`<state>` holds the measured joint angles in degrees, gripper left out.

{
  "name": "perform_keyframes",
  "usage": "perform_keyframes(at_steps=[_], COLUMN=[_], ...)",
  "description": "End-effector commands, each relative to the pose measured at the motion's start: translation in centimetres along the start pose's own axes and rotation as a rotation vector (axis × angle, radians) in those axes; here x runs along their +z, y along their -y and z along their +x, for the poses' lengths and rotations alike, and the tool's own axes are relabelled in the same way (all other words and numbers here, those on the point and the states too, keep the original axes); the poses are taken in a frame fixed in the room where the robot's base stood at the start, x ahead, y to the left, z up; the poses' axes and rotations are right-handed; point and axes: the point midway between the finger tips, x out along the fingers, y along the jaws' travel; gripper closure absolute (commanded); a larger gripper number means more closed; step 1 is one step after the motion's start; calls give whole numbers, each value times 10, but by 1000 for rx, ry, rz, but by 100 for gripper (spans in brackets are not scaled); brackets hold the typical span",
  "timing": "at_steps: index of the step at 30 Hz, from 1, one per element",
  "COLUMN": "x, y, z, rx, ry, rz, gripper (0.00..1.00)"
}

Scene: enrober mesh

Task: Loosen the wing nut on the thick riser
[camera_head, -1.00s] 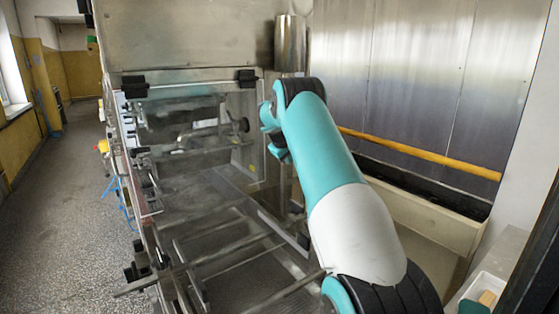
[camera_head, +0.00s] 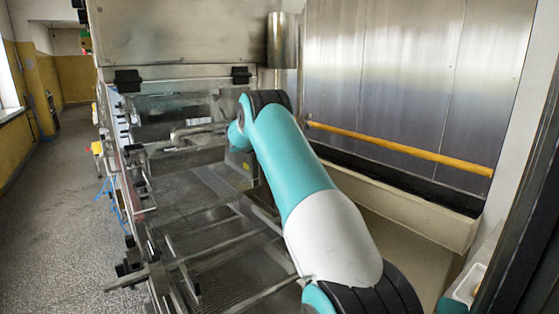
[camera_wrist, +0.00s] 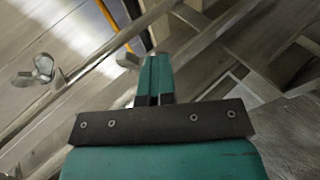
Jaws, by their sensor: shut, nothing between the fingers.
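A shiny metal wing nut (camera_wrist: 42,70) with two raised wings is at the left of the wrist view, beside a long diagonal metal rod (camera_wrist: 95,60). I cannot tell from the frames whether the bar under it is the thick riser. My gripper (camera_wrist: 156,58) is shut and empty, its teal fingers together. In the picture its tips are to the right of the wing nut, clearly apart from it. A small blurred metal piece (camera_wrist: 127,61) shows just left of the fingertips. In the head view my arm hides the gripper, and I cannot make out the wing nut.
The steel machine (camera_head: 180,40) stands ahead, with an open frame of bars and a mesh belt (camera_head: 200,235) below. A curved pipe (camera_head: 195,132) sits inside it. A yellow rail (camera_head: 400,150) runs along the wall at right.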

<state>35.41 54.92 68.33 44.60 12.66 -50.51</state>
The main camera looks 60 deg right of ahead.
Motion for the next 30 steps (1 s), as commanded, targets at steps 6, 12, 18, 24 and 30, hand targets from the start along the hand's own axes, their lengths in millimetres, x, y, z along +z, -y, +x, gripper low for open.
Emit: perform_keyframes(at_steps=[6,12,18,24,30], x=[3,3,4,4,5], y=[7,10,12,13,15], z=[5,7,9,10,12], rx=[-11,-13,-13,-13,-14], ry=[4,5,4,4,4], rz=[-2,-3,-3,-2,-3], gripper=[100,100,100,100,100])
